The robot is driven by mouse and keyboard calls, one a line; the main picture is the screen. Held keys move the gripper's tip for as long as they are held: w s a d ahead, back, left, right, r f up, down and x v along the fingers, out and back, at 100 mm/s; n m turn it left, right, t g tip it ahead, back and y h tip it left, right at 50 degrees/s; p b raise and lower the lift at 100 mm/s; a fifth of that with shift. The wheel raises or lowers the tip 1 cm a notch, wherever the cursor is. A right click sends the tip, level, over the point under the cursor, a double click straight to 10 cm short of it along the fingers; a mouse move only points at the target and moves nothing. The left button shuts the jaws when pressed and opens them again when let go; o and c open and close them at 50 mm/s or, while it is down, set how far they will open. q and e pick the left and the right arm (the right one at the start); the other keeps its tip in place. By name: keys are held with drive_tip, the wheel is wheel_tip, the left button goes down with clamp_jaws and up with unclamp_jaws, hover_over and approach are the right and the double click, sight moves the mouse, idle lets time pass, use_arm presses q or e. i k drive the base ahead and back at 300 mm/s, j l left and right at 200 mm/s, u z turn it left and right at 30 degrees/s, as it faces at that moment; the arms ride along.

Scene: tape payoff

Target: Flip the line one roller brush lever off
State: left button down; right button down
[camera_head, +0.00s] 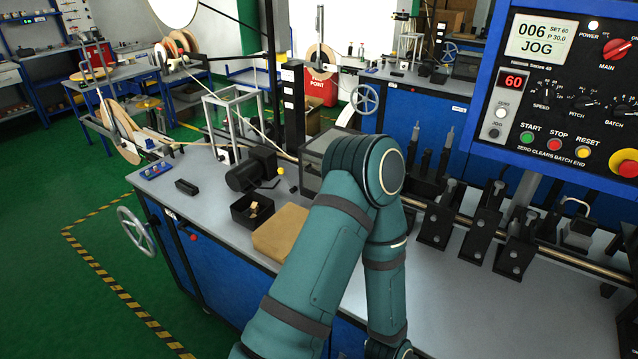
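Neither gripper is in view. One of my teal arms rises from the bottom of the picture, bends at its elbow over the near bench, and runs back down out of the frame. I cannot single out the roller brush lever or read a label for it. Several black upright fixtures (484,222) stand along a metal rail (560,256) on the right of the near bench (460,310). Two upright parts with grey tips (447,138) stand behind them. My arm hides part of the bench middle and the machine behind it.
A blue control panel (565,85) reading "006 JOG" hangs at the upper right, with an emergency button (628,165). A black motor (250,170), an open black box (252,212) and a cardboard-coloured block (281,232) lie left of my arm. The green floor is open at left.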

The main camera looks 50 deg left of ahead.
sight(280, 170)
drive_tip(key=u, duration=1.8)
drive_tip(key=i+j+u, duration=0.35)
drive_tip(key=j, duration=0.3)
drive_tip(key=i+j+u, duration=0.4)
drive_tip(key=i+j, duration=0.05)
drive_tip(key=j, duration=0.15)
